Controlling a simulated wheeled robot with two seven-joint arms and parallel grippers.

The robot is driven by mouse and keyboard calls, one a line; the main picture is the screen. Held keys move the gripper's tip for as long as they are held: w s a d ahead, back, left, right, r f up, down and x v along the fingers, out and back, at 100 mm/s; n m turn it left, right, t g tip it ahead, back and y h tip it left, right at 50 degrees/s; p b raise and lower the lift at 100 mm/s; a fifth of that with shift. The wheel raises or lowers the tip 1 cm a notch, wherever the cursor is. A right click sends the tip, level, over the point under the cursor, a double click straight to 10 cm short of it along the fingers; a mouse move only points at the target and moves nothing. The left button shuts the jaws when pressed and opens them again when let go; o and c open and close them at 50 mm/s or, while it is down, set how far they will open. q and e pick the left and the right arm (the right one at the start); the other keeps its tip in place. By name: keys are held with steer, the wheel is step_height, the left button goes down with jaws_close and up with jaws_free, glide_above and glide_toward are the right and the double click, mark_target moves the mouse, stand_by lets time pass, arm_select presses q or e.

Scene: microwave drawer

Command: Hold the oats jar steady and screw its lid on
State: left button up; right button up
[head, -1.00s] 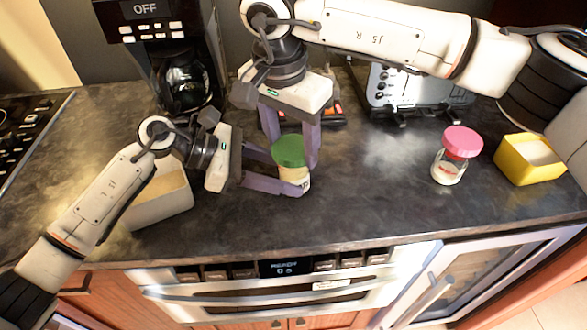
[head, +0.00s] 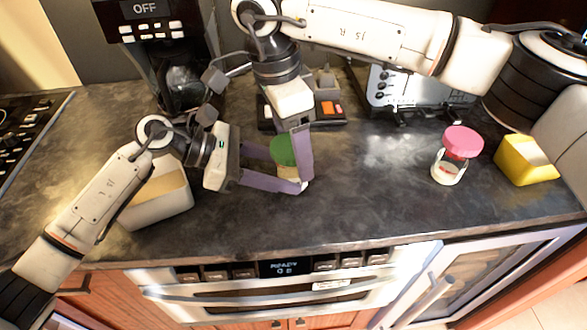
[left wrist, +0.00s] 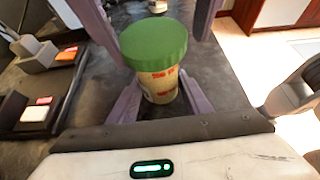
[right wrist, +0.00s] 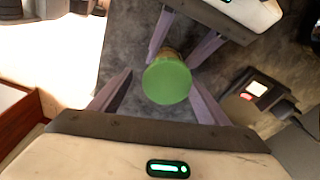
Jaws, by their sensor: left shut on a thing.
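The oats jar (head: 287,172) stands on the dark counter with its green lid (head: 284,151) on top. In the left wrist view the lid (left wrist: 153,44) sits over the jar's pale labelled body (left wrist: 159,86). My left gripper (head: 283,174) reaches in from the left and is shut on the jar body below the lid. My right gripper (head: 289,150) points down from above, its fingers open on either side of the lid. In the right wrist view the lid (right wrist: 167,81) lies between these fingers with gaps showing. One right finger partly hides the lid and jar in the head view.
A pink-lidded jar (head: 462,142) and a yellow container (head: 526,160) stand to the right. A pale bin (head: 160,198) is under my left arm. A coffee maker (head: 170,60), a dark tray (head: 328,108) and a toaster (head: 415,88) stand behind.

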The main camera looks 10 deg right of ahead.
steer(key=shift+r, duration=0.2)
steer(key=shift+w+a+r, duration=0.1)
steer(key=shift+r, duration=2.4)
steer(key=n, duration=0.3)
steer(key=shift+f+n+y, duration=0.2)
steer(key=shift+n+y, duration=0.1)
steer(key=shift+n, duration=0.1)
steer(key=n, duration=0.4)
steer(key=shift+w+t, duration=0.1)
steer(key=shift+t, duration=0.3)
steer(key=n, duration=0.3)
steer(key=n+y, duration=0.1)
steer(key=n, duration=0.3)
steer(key=shift+t, duration=0.3)
steer(key=shift+f, duration=2.35)
